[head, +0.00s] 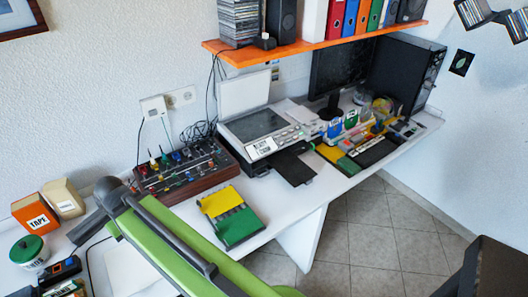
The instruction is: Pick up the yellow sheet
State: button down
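A flat yellow sheet (221,201) lies on the white desk, left of centre, at the back end of a green and dark flat item (238,226). I cannot tell whether the yellow piece is loose or part of that item. A second yellow patch (330,153) shows farther right, beside a green one and a dark keyboard-like device. My gripper cannot be made out in this view.
A mixer box (183,169) with knobs and a printer (257,128) stand behind the sheet. A green and dark bar-like structure crosses the foreground left of it. An orange shelf (310,46) hangs above. Tiled floor (375,240) is open at right.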

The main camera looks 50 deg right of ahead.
aim_at(220, 202)
jog(key=u, duration=1.8)
jog(key=k, duration=0.95)
jog(key=u, duration=0.45)
